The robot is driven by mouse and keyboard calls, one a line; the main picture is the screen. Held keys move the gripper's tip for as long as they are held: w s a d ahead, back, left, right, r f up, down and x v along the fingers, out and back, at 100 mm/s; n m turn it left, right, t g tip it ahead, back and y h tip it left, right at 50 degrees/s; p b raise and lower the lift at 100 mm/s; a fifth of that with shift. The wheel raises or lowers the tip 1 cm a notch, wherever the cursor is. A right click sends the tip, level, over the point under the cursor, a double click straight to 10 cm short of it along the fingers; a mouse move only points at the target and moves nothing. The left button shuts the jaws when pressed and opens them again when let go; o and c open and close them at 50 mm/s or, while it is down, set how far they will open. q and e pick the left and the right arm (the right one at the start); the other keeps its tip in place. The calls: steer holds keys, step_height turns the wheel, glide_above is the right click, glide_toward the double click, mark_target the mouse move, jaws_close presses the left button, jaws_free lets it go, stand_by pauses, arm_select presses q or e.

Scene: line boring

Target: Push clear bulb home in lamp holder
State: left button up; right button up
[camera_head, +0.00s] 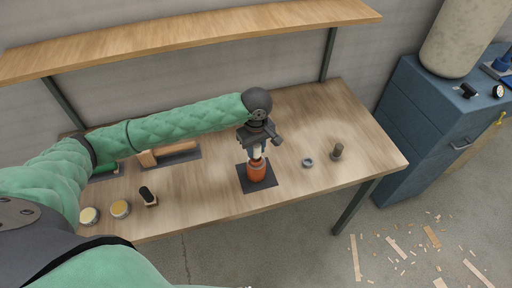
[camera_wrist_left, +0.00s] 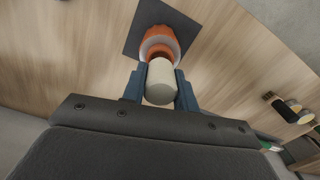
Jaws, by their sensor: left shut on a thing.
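My left gripper (camera_head: 257,151) is above the dark square mat (camera_head: 243,184) on the bench, pointing down. Its blue fingers (camera_wrist_left: 161,88) are shut on a pale, cream-coloured cylinder (camera_wrist_left: 160,82), which I take for the bulb; it looks opaque, not clear. The orange lamp holder (camera_head: 257,171) stands upright on the mat, straight below the gripper. In the left wrist view the holder (camera_wrist_left: 161,41) shows just beyond the bulb, with a pale ring inside its rim. The bulb's lower end is hidden, so I cannot tell how deep it sits. My right gripper is out of view.
A shelf (camera_head: 190,38) runs above the bench's back.

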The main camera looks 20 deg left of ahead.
arm_select(q)
steer(key=shift+f, duration=1.2)
steer(key=o, duration=1)
steer(key=shift+o, duration=0.2)
steer(key=shift+r, duration=4.05)
